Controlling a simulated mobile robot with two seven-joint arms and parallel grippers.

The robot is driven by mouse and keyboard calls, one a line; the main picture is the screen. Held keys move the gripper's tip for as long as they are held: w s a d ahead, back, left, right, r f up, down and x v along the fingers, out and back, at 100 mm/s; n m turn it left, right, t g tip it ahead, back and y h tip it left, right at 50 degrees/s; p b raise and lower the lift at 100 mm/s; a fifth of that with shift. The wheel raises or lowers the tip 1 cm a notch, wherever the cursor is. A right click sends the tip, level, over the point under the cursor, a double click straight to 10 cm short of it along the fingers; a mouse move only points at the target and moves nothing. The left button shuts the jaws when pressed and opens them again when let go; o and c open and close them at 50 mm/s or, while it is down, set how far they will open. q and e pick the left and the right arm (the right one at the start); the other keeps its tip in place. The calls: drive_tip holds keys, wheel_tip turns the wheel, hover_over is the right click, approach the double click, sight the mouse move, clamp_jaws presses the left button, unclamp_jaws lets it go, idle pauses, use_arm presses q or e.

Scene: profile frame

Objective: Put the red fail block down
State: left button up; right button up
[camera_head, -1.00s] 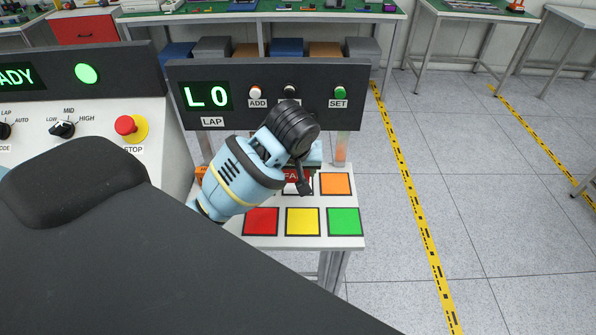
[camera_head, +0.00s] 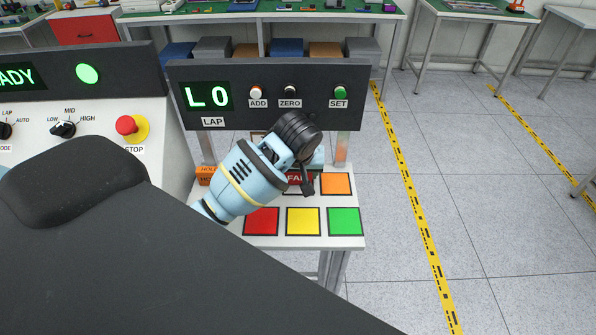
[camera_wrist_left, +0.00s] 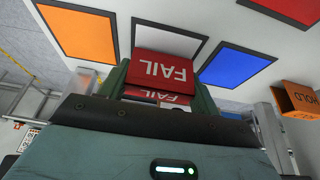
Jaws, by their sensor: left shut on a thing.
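The red FAIL block (camera_head: 298,178) is in my left gripper (camera_head: 307,181), over the back row of coloured squares on the white stand (camera_head: 354,242). In the left wrist view the block (camera_wrist_left: 162,68) sits between the two green fingers (camera_wrist_left: 158,88), its lettering upside down. It overlaps a black-edged white square (camera_wrist_left: 170,40), with an orange square (camera_wrist_left: 80,32) and a blue square (camera_wrist_left: 236,64) on either side. I cannot tell whether the block touches the surface. In the head view my wrist hides part of the block and the squares behind. My right gripper is not in view.
An orange HOLD block (camera_head: 206,177) stands at the stand's left edge. Red (camera_head: 261,221), yellow (camera_head: 302,221) and green (camera_head: 344,221) squares in the front row are empty. The black LAP panel (camera_head: 225,108) rises close behind my gripper. The floor to the right is clear.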

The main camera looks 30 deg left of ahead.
use_arm(q)
drive_tip(key=shift+f, duration=0.1)
drive_tip(key=o, duration=1)
drive_tip(key=shift+c, duration=0.2)
drive_tip(key=v, duration=0.5)
drive_tip(key=shift+r, duration=0.3)
drive_tip(key=v, duration=0.6)
drive_tip(key=shift+s+r, duration=0.15)
drive_tip(key=shift+r, duration=0.1)
drive_tip(key=shift+d, duration=0.1)
